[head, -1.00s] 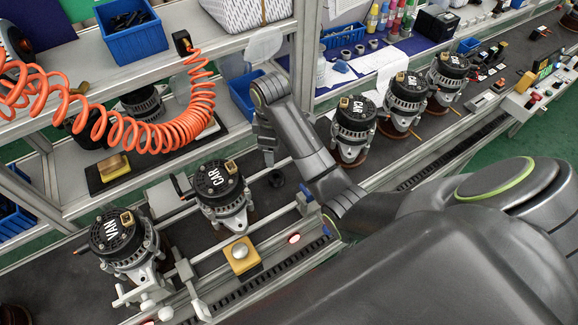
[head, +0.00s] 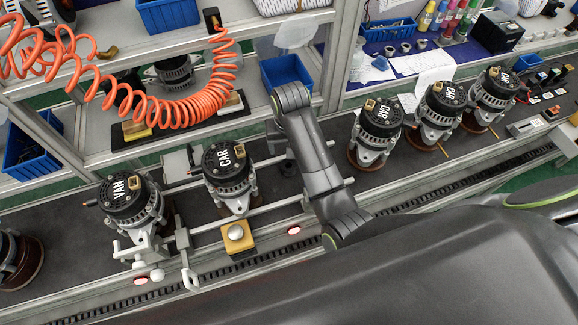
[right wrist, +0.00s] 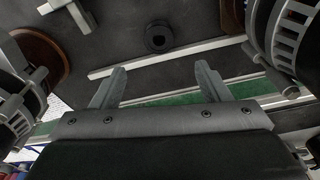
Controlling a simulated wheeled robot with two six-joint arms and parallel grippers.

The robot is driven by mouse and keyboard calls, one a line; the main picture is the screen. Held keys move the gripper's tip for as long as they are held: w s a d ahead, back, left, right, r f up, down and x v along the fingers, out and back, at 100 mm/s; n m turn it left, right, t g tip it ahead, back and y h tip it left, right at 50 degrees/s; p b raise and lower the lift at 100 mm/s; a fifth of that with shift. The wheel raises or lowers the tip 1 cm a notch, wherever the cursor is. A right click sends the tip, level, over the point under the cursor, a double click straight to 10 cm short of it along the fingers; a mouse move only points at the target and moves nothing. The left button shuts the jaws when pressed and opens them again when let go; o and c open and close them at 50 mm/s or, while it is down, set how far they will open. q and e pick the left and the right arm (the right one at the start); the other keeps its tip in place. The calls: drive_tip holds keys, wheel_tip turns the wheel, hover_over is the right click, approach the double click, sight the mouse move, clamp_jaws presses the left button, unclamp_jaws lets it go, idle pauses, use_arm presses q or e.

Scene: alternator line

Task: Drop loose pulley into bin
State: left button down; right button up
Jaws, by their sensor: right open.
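The loose pulley (right wrist: 158,37), a small black ring, lies flat on the dark conveyor in the right wrist view. In the head view this gripper (head: 281,148) points down over the conveyor, right of the CAR alternator (head: 229,177). A blue bin (head: 286,73) stands on the shelf behind it. Other blue bins are at the upper shelf (head: 168,14) and far left (head: 28,152). My left gripper is out of view.
A VAN alternator (head: 130,203) stands at the left, with white fixture clamps in front. Several CAR alternators stand right of my arm, the nearest (head: 377,132) close by. A yellow block with a button (head: 238,237) sits on the front rail. An orange coiled hose (head: 170,118) hangs behind.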

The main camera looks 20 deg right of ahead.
hover_over(289, 165)
wheel_tip(289, 165, down, 6)
drive_tip(key=shift+s+f+p, duration=0.1)
drive_tip(key=shift+f+p, duration=0.05)
drive_tip(key=shift+p, duration=0.15)
drive_tip(key=shift+s+f+p, duration=0.1)
drive_tip(key=shift+f+p, duration=0.2)
drive_tip(key=shift+f, duration=2.3)
drive_tip(key=c, duration=1.3)
drive_tip(key=shift+r, duration=0.1)
